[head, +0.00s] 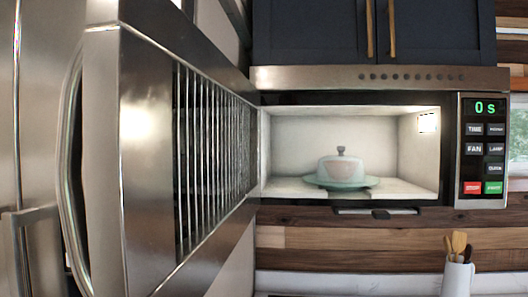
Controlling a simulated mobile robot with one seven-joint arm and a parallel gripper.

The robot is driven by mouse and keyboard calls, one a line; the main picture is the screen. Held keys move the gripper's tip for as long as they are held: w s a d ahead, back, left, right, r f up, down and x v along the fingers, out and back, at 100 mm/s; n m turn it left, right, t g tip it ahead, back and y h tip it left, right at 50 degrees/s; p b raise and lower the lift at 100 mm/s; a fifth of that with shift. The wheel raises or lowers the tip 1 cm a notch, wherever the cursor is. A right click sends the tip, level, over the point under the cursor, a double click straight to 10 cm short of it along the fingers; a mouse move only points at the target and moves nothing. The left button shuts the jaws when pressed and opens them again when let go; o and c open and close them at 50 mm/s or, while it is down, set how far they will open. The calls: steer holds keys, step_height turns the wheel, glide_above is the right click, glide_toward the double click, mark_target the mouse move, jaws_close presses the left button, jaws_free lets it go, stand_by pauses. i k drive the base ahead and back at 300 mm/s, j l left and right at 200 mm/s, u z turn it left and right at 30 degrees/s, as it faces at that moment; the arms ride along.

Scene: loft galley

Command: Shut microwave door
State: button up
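The microwave (380,78) hangs under dark upper cabinets, its lit cavity facing me. Its door (148,140) stands wide open on the left, hinged at the cavity's left side and swung out toward me. The door has a steel frame, a dark barred window and a curved handle (70,170) on its near, outer edge. Inside, a covered dish (340,168) with a domed lid and knob sits on a pale green plate. My gripper is not in view.
The control panel (484,150) reads 0 s. A steel appliance front (20,120) stands close to the door on the left. A white utensil holder (457,277) with wooden tools is below right. Dark cabinets (310,30) are above.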

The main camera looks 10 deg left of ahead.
mark_target(166, 130)
steer(key=k+j, duration=0.15)
steer(key=j, duration=0.2)
steer(key=k+j, duration=0.15)
steer(key=j, duration=0.2)
steer(key=k+j, duration=0.15)
steer(key=j, duration=0.25)
steer(key=k+j, duration=0.15)
steer(key=j, duration=0.2)
